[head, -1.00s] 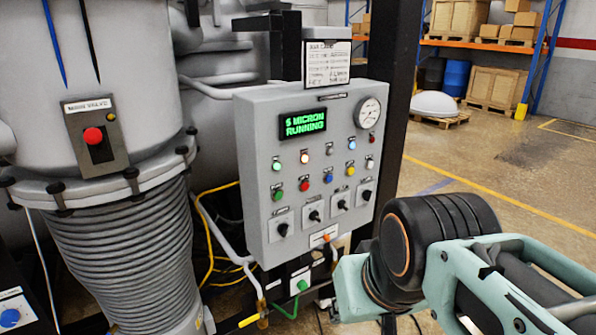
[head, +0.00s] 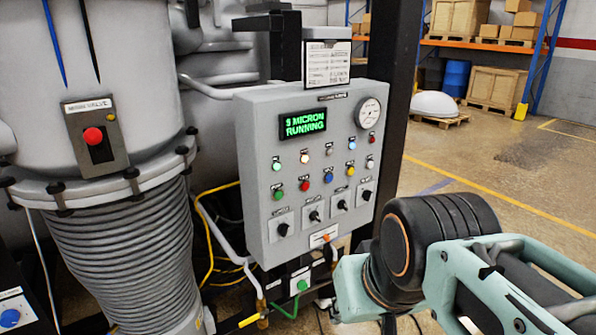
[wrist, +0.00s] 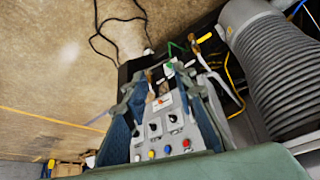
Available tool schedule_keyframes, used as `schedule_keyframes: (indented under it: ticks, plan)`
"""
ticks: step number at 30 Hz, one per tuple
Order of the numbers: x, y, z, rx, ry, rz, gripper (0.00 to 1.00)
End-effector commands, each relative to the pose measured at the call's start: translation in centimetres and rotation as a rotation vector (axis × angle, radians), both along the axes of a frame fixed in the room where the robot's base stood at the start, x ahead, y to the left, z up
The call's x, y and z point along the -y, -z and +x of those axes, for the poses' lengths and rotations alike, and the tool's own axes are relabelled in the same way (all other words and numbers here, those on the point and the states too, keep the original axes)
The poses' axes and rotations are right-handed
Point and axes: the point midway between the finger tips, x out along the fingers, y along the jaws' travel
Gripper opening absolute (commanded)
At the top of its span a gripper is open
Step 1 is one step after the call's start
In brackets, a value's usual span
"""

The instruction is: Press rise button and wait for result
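The grey control panel (head: 255,200) stands in the middle of the head view. Its green display (head: 303,123) reads what looks like "9 MICRON RUNNING". Two rows of small coloured round buttons (head: 328,178) sit below it, including a green button (head: 278,195) at lower left. Their labels are too small to read, so I cannot tell which is the rise button. In the wrist view, my gripper (wrist: 160,88) has its two fingers spread, with the panel (wrist: 163,130) seen between them. I see nothing held, and contact with a button cannot be made out.
A round gauge (head: 370,113) and black rotary knobs (head: 315,216) are on the panel. A box with a red button (head: 92,136) is on the vessel at left, above a ribbed bellows (head: 125,260). Cables hang below the panel. Open floor lies to the right.

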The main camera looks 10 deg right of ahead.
Motion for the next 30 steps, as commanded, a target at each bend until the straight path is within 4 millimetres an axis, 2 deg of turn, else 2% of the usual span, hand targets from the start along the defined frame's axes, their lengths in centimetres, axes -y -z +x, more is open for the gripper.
schedule_keyframes:
  ticks: [4, 11, 30]
  plan:
    - [0.0, 0.0, 0.0, 0.0, 0.0, 0.0, 0.24]
    - [0.0, 0.0, 0.0, 0.0, 0.0, 0.0, 0.0]
    - [0.0, 0.0, 0.0, 0.0, 0.0, 0.0, 0.0]
